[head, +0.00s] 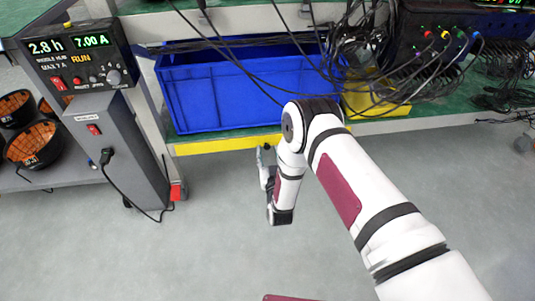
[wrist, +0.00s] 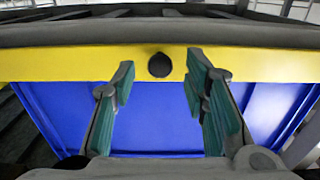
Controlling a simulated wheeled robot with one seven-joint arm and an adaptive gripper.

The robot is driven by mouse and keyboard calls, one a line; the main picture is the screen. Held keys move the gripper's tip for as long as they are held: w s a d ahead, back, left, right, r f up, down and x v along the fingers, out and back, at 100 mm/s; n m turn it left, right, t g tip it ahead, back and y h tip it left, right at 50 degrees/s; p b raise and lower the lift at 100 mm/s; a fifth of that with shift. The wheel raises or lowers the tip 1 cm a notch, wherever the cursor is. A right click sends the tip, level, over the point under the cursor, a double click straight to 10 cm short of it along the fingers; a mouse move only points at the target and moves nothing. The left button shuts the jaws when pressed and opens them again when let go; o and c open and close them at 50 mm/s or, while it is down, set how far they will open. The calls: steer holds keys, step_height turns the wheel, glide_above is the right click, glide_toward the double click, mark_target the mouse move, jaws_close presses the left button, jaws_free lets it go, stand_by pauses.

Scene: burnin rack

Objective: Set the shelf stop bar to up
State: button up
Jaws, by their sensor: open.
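The yellow stop bar (head: 215,146) runs along the front edge of the shelf, low in front of the blue bin (head: 215,95). Its right part is hidden behind my arm in the head view. In the wrist view the yellow bar (wrist: 60,66) crosses the whole picture, with a dark round knob (wrist: 159,66) at its middle. My gripper (head: 265,150) is at the bar's front. In the wrist view its green-padded fingers (wrist: 158,72) are apart, one on each side of the knob, with gaps to it. I cannot tell the exact depth between fingertips and knob.
Loose black cables (head: 350,60) hang over the bin and a yellow box (head: 375,95). A grey power unit (head: 115,150) with a display (head: 75,55) stands at left, beside black bowl-shaped parts (head: 35,145). The grey floor (head: 220,250) in front is clear around my arm.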

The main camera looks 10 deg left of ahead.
steer(key=shift+x, duration=0.95)
jaws_close()
steer(key=shift+r, duration=0.1)
